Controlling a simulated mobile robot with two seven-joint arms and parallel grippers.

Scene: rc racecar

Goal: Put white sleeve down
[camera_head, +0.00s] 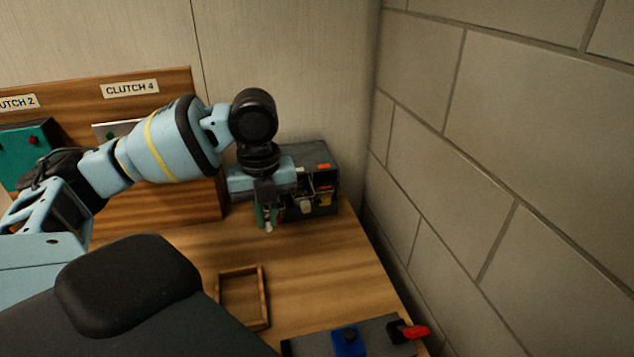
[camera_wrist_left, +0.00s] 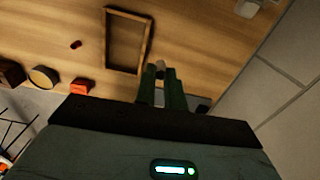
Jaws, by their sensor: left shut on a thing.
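My left gripper (camera_head: 267,217) reaches in from the left, pointing down in front of a dark box near the wall. Its green fingers are shut on a small whitish piece, the white sleeve (camera_head: 269,228), which hangs between the fingertips above the table. In the left wrist view the fingers (camera_wrist_left: 161,76) are close together with the pale sleeve (camera_wrist_left: 158,68) at their tips, mostly hidden by them. The wooden tray (camera_head: 264,299) lies on the table nearer the head camera, apart from the gripper, and looks empty. My right gripper is not in view.
The dark box (camera_head: 318,165) stands behind the gripper, by the grey block wall (camera_head: 530,170). A grey panel (camera_head: 310,345) with a blue block (camera_head: 348,342) and a red-handled part (camera_head: 415,332) lies at the front. Bare table (camera_head: 325,270) lies right of the tray.

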